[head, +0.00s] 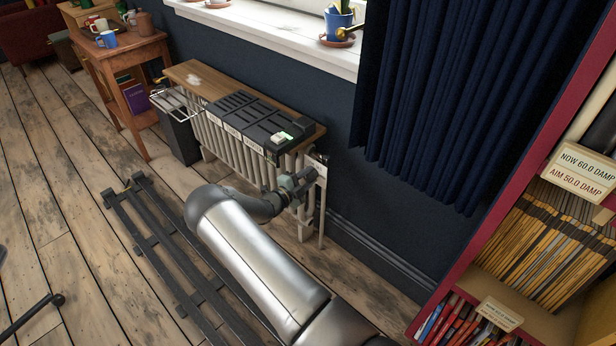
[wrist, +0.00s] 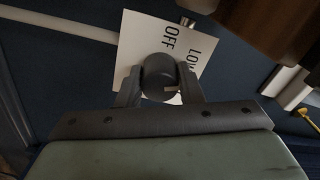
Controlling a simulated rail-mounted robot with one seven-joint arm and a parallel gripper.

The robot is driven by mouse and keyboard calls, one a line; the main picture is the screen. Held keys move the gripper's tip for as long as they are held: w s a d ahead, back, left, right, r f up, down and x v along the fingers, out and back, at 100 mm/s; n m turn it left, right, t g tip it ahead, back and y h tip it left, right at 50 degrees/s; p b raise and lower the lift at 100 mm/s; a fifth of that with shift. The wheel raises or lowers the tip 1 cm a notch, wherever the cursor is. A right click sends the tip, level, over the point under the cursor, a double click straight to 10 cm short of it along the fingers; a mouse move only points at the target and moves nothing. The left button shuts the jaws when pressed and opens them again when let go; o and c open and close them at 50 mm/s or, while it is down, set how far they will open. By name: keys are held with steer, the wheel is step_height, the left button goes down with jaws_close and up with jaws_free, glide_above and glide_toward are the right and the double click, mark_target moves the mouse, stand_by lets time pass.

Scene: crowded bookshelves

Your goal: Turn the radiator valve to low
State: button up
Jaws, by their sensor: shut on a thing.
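The radiator (head: 235,150) stands under the window with a wooden shelf on top. At its right end, my gripper (head: 298,183) reaches the valve beside a white card (head: 320,169). In the wrist view the valve is a dark round knob (wrist: 158,72) with a small pale mark on its lower right. My gripper (wrist: 158,84) is shut on it, one finger on each side. The white dial card (wrist: 140,32) behind it reads OFF and LOW, with the lettering tilted; its lower part is hidden by the knob and fingers. In the head view my gripper mostly hides the knob.
Black trays (head: 245,120) with a small lit device (head: 281,138) sit on the radiator shelf. A dark blue curtain (head: 425,90) hangs to the right, before a red bookcase (head: 490,230). A wooden side table (head: 120,60) stands at the left. Dark rails (head: 165,250) lie on the floor.

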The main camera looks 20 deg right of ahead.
steer(key=shift+f+n, duration=0.1)
steer(key=shift+n, duration=0.8)
steer(key=o, duration=1)
steer(key=shift+c, duration=0.2)
steer(key=shift+a, duration=0.1)
steer(key=p+v, duration=0.1)
steer(key=v, duration=1.6)
steer(key=shift+a, duration=0.2)
